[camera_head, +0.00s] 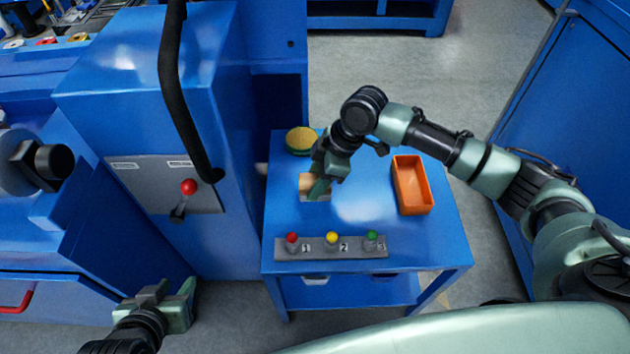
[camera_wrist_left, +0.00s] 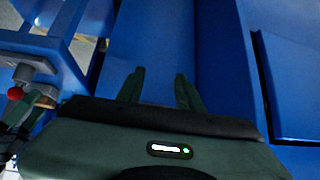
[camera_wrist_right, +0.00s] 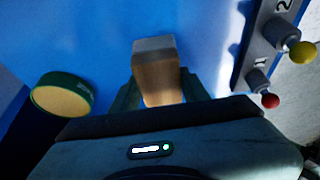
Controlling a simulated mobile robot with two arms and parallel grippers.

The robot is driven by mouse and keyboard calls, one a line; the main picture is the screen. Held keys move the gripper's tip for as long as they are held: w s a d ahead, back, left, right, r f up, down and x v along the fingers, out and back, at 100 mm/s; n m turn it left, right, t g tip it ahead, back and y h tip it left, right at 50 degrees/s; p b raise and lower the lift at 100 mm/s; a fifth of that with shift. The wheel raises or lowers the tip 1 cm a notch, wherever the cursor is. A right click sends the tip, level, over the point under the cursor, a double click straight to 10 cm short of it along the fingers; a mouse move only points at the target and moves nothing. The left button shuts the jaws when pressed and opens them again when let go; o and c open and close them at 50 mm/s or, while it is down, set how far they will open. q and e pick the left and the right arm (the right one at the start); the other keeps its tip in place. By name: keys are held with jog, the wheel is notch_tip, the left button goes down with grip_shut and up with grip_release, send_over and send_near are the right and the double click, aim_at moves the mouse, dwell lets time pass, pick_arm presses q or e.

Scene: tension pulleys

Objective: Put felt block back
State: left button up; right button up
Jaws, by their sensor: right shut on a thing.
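The felt block (camera_head: 306,182) is a tan wooden block with a grey end, over the left part of the blue cart's top. My right gripper (camera_head: 317,186) is shut on it from above and hides part of it. In the right wrist view the block (camera_wrist_right: 156,70) sits between the two fingers, grey end pointing away from the gripper. I cannot tell whether it touches the cart top. My left gripper (camera_head: 180,292) is empty, low at the left, away from the cart. Its fingers stand apart in the left wrist view (camera_wrist_left: 160,92).
The blue cart (camera_head: 350,180) carries a round green-rimmed tin with a yellow top (camera_head: 301,139), an orange tray (camera_head: 412,185) and a grey rack (camera_head: 330,248) with red, yellow and green knobs, numbered. A blue machine with a red-knobbed lever (camera_head: 189,187) stands left of the cart.

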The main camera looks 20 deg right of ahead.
aim_at(315, 180)
pick_arm(q)
jog(key=shift+s, duration=0.1)
pick_arm(e)
jog(key=o, duration=1.3)
pick_arm(q)
jog(key=shift+s+a+f, duration=0.1)
jog(key=shift+f, duration=0.05)
pick_arm(e)
jog(key=shift+r, duration=0.2)
jog(key=p+v, duration=0.2)
jog(key=v, duration=0.4)
pick_arm(q)
jog(key=s+a+f+g+y+p, duration=0.1)
jog(key=s+g, duration=0.3)
jog(key=s, duration=0.4)
jog(key=shift+s+a+f+g, duration=0.15)
jog(key=shift+s+a+g, duration=0.2)
jog(key=shift+a, duration=0.5)
pick_arm(e)
jog(key=shift+v, duration=2.9)
pick_arm(q)
jog(key=shift+s, duration=0.1)
pick_arm(e)
jog(key=shift+s+f, duration=0.1)
jog(key=shift+s, duration=0.05)
